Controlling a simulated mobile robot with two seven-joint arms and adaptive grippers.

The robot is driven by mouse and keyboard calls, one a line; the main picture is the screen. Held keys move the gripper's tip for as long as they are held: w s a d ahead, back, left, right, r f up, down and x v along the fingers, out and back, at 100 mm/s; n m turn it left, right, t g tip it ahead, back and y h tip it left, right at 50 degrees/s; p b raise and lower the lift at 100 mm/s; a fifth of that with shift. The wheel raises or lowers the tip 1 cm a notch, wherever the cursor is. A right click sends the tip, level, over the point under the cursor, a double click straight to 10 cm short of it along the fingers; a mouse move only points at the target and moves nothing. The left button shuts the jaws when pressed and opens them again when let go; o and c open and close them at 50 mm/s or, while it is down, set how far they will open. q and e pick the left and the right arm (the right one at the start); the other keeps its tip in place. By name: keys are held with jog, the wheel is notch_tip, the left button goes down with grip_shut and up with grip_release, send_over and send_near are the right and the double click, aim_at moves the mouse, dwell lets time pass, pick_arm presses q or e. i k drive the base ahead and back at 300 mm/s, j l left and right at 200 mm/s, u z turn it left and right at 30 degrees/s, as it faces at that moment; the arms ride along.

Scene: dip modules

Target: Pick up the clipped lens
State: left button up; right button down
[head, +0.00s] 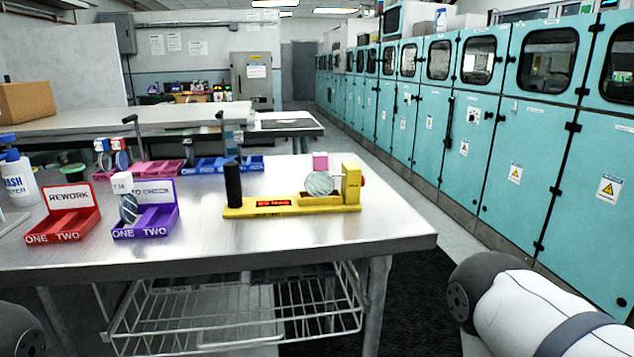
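Several round lenses with coloured clips stand on the steel table; I cannot tell from the picture which one the task means. One lens (320,183) with a pink clip (320,161) stands upright in the yellow fixture (290,209), which has a black post and a red display. Another lens (129,209) with a white clip (122,183) stands in the purple TO CHECK tray (150,228), in its left part near slot ONE. Lenses with blue (101,146) and red clips (118,145) stand farther back. Neither gripper is in view.
A red REWORK tray (62,230), its visible slots empty, is left of the purple tray. A wash bottle (18,178) stands at the far left. Pink and blue trays (205,165) lie behind. The table's front right (330,228) is clear. A wire basket (235,310) hangs below.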

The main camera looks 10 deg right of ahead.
aim_at(316, 184)
jog(key=i+l, duration=0.15)
jog(key=i, duration=0.75)
